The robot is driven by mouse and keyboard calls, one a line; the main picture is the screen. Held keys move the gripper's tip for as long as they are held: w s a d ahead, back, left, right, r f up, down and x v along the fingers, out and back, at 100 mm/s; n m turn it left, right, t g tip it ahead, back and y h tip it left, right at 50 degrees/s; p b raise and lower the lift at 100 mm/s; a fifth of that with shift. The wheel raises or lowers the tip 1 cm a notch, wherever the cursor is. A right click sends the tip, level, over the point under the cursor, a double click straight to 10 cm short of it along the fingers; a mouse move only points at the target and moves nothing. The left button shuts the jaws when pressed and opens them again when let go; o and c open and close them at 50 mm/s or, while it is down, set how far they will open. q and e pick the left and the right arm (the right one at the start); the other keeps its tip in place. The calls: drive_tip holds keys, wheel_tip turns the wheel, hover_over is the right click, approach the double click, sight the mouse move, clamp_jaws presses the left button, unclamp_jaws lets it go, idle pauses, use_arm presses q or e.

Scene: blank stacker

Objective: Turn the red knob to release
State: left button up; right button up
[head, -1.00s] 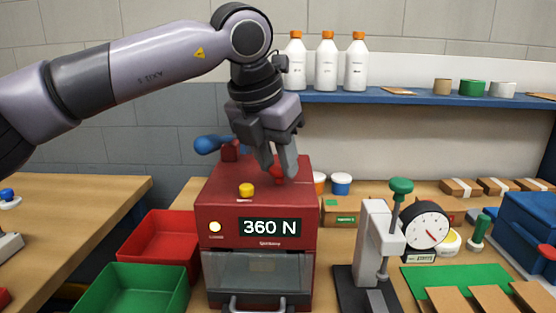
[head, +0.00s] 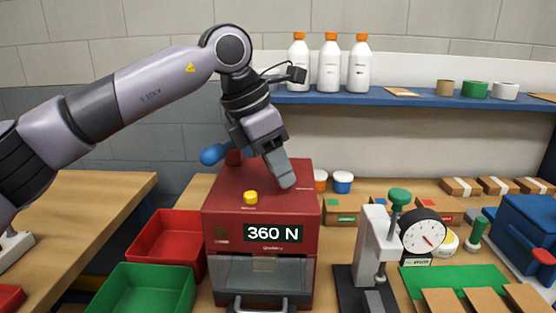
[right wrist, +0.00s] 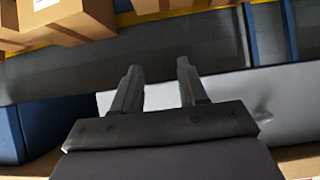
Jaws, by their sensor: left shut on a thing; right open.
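The red machine (head: 228,190) stands on the bench with a display reading 360 N (head: 273,233) on its front. My left gripper (head: 284,178) is at the right part of the machine's top, fingers pointing down and shut on the red knob. The knob itself is hidden behind the fingers now. A yellow button (head: 250,198) is on the top near the front edge, left of my gripper. A blue-ended lever (head: 214,154) is behind the machine at left. My right gripper (right wrist: 155,75) shows only in the right wrist view, open, with nothing between its fingers.
A red bin (head: 165,243) and a green bin (head: 150,288) stand left of the machine. A press stand with a green knob (head: 399,196) and a dial gauge (head: 424,232) stand at right. In the right wrist view, cardboard boxes (right wrist: 60,18) lie beyond the gripper.

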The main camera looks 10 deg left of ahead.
idle(0.4)
use_arm(q)
drive_tip(key=o, duration=1)
drive_tip(key=shift+o, duration=0.2)
drive_tip(key=v, duration=0.7)
drive_tip(key=shift+a+r, duration=0.1)
drive_tip(key=shift+a, duration=0.05)
drive_tip(key=shift+s, duration=0.1)
